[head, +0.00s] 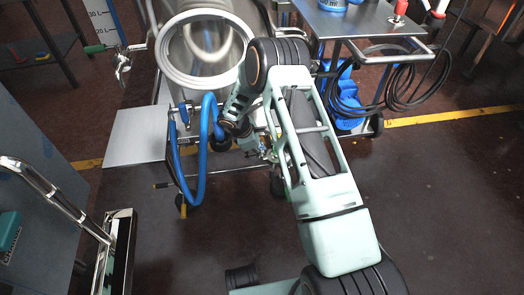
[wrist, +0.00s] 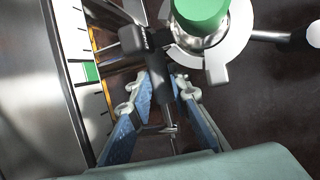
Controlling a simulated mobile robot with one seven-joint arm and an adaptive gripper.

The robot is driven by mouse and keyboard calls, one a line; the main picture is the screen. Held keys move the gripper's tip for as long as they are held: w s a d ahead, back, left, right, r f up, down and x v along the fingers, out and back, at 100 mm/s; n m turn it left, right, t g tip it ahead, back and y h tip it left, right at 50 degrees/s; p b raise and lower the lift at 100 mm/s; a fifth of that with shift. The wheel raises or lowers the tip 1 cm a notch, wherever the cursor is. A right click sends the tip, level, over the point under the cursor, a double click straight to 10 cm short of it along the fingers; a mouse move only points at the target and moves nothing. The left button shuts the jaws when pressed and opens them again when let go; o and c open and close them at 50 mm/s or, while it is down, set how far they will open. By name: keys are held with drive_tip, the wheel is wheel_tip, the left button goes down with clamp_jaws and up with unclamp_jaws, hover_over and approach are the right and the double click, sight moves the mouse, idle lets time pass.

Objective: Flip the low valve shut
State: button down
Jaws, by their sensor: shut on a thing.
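The low valve shows in the wrist view as a dark body (wrist: 133,40) with a dark grey handle (wrist: 160,88) running down from it. My gripper (wrist: 163,84) has its two blue-padded fingers on either side of this handle and is shut on it. A thin metal rod crosses below the handle between the fingers. In the head view my gripper (head: 262,150) is low beside the steel vessel (head: 205,50), mostly hidden by my arm. The valve cannot be made out there, so its exact angle is unclear.
A blue hose (head: 199,180) loops down in front of the vessel. A steel cart (head: 370,20) with coiled black cable (head: 400,85) stands at the right. A green cap (wrist: 200,10) on a pale flange is close above the fingers. Open floor lies at lower right.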

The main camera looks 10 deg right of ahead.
drive_tip(key=shift+d+f+y+p, duration=0.2)
drive_tip(key=shift+f+y+p, duration=0.15)
drive_tip(key=shift+y+p, duration=0.4)
drive_tip(key=shift+f+y, duration=0.45)
drive_tip(key=shift+y, duration=0.3)
drive_tip(key=shift+a, duration=0.1)
drive_tip(key=c, duration=2.1)
unclamp_jaws()
drive_tip(key=v, duration=1.2)
